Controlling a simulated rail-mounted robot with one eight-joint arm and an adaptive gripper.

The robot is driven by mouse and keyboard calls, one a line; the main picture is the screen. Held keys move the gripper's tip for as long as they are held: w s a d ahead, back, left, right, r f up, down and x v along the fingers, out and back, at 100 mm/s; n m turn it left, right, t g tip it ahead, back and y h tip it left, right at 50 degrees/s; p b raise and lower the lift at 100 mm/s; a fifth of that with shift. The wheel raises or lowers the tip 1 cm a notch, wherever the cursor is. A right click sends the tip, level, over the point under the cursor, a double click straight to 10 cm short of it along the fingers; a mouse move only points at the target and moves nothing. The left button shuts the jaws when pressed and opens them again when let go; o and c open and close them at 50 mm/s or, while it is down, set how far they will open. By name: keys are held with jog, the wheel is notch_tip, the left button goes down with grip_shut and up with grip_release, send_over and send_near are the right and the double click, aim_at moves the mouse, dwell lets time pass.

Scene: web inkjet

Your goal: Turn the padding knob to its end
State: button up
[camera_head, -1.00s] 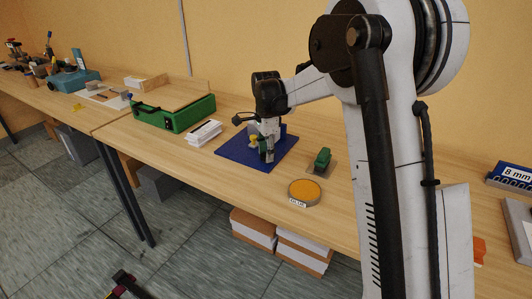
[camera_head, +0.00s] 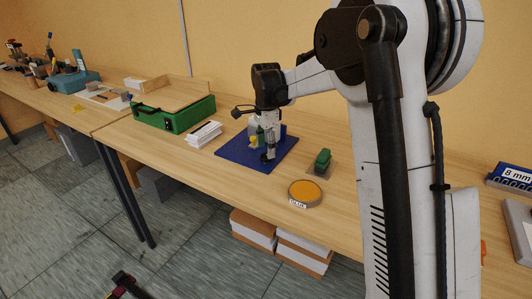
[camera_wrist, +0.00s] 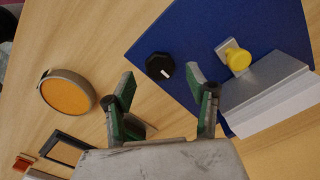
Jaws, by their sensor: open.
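A black round knob (camera_wrist: 159,66) with a white mark sits on the blue board (camera_wrist: 192,40) in the wrist view. A yellow knob (camera_wrist: 238,60) on a pale mount stands to its right, next to a grey-white block (camera_wrist: 270,92). My gripper (camera_wrist: 167,88) is open and empty, its two fingers apart below the black knob in the picture and not closed around it. In the head view my gripper (camera_head: 268,153) is low over the blue board (camera_head: 236,156), and it hides the black knob there.
A round orange-topped glue tin (camera_head: 305,192) and a green-topped item (camera_head: 322,160) lie right of the board. A white stack (camera_head: 204,134) and a green case (camera_head: 174,114) stand to the left. Bare table lies in front of the board.

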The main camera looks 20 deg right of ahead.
aim_at(266, 155)
notch_tip(266, 155, up, 9)
jog(key=shift+r, duration=0.2)
jog(key=shift+s, duration=0.1)
jog(key=s+r+n+t, duration=0.2)
jog(key=s+r+n, duration=0.15)
jog(key=s, duration=0.65)
jog(key=s+r+n+t, duration=0.2)
jog(key=s+n, duration=0.3)
jog(key=s, duration=0.5)
jog(key=s+f+n+t, duration=0.1)
jog(key=s+f+n, duration=0.2)
jog(key=s, duration=0.5)
jog(key=s+f+n+t, duration=0.2)
jog(key=s+f+n, duration=0.2)
jog(key=s, duration=0.4)
jog(key=shift+s+f, duration=0.25)
jog(key=shift+s, duration=0.1)
